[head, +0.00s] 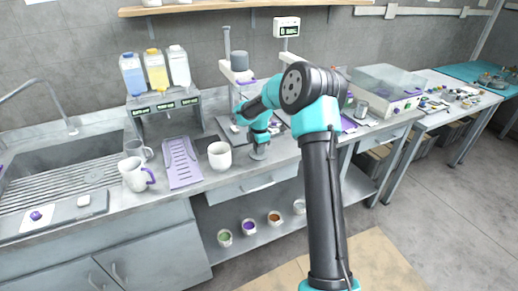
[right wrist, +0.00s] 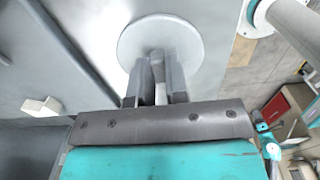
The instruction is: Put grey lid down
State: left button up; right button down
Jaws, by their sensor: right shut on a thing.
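My right gripper (head: 259,146) is over the front of the grey counter, just right of a white cup (head: 220,156). In the right wrist view its fingers (right wrist: 157,85) are shut on the knob of a round light grey lid (right wrist: 185,38). The disc lies flat beyond the fingertips, over a grey surface. In the head view the lid (head: 258,156) is small and partly hidden by the gripper. I cannot tell whether it touches the counter. My left gripper is not in view.
Left of the cup are a purple slotted tray (head: 181,163) and white mugs (head: 136,174). A dispenser rack with bottles (head: 156,72) and a stand with a grey cylinder (head: 239,62) are behind. Several small bowls (head: 249,226) sit on the lower shelf. The counter's front edge is close.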

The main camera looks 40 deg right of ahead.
jog(key=shift+f, duration=0.1)
jog(key=c, duration=1.1)
grip_release()
notch_tip(320, 180, up, 12)
jog(key=shift+r, duration=0.15)
